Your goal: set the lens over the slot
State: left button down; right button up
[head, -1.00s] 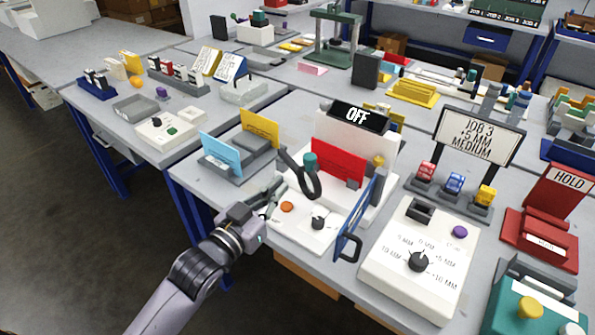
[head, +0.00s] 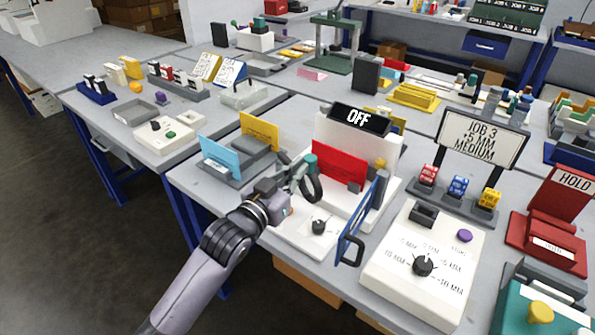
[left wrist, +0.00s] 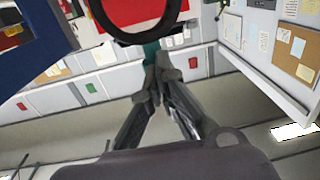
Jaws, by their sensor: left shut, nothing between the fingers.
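The lens, a dark ring (head: 313,188), hangs by a teal post (head: 310,162) in front of the white machine with the OFF sign. In the left wrist view the ring (left wrist: 112,33) crosses the top, just beyond my fingertips. My left gripper (head: 297,172) is beside the ring's left side. In the left wrist view its fingers (left wrist: 160,62) are shut and empty; I cannot tell whether they touch the ring. I cannot make out the slot for certain. My right gripper is not in view.
A blue-framed panel (head: 362,221) with a dark handle stands right of the ring. A black knob (head: 319,227) is on the white base below. A white dial box (head: 420,278) is further right. A tray with blue and yellow cards (head: 219,159) is left.

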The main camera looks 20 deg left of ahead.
pick_arm(q)
jog(key=w+d+p, duration=0.3)
jog(key=w+d, duration=0.1)
jog(key=shift+d, duration=0.2)
jog(key=shift+w, duration=0.1)
